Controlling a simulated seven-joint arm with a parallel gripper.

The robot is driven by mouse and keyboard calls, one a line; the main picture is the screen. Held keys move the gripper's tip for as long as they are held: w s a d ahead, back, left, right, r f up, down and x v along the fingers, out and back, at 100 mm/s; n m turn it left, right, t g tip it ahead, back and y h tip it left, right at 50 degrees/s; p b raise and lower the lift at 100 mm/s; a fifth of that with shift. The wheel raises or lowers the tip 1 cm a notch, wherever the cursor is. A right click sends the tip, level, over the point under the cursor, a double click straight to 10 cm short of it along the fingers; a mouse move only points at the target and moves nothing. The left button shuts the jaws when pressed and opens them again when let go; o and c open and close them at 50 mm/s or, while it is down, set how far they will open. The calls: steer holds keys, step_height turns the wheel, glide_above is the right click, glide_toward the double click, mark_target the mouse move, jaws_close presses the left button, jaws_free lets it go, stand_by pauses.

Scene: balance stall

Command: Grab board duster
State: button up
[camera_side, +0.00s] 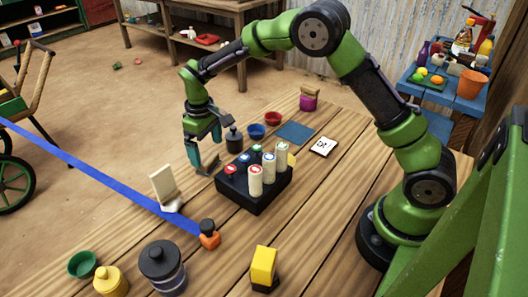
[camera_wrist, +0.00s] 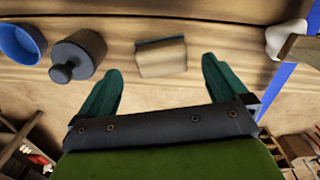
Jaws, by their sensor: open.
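A small block with a pale wooden body and a dark strip along one edge, which looks like the board duster (camera_wrist: 162,58), lies on the table in the wrist view. My gripper (camera_wrist: 161,66) is open and empty, its two teal fingers spread wide on the left and right of the block, with gaps on both sides. I cannot tell the exact height of the fingertips over the table.
A dark knobbed weight (camera_wrist: 78,56) and a blue bowl (camera_wrist: 22,44) stand left of the block in the wrist view. A pale stand (camera_side: 165,188) and a black holder (camera_side: 255,200) with several white cylinders flank my gripper. A blue strap (camera_side: 110,182) crosses the table's edge.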

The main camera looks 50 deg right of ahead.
mark_target(208, 157)
step_height(208, 157, down, 5)
steer(key=shift+r, duration=0.1)
steer(key=c, duration=1.1)
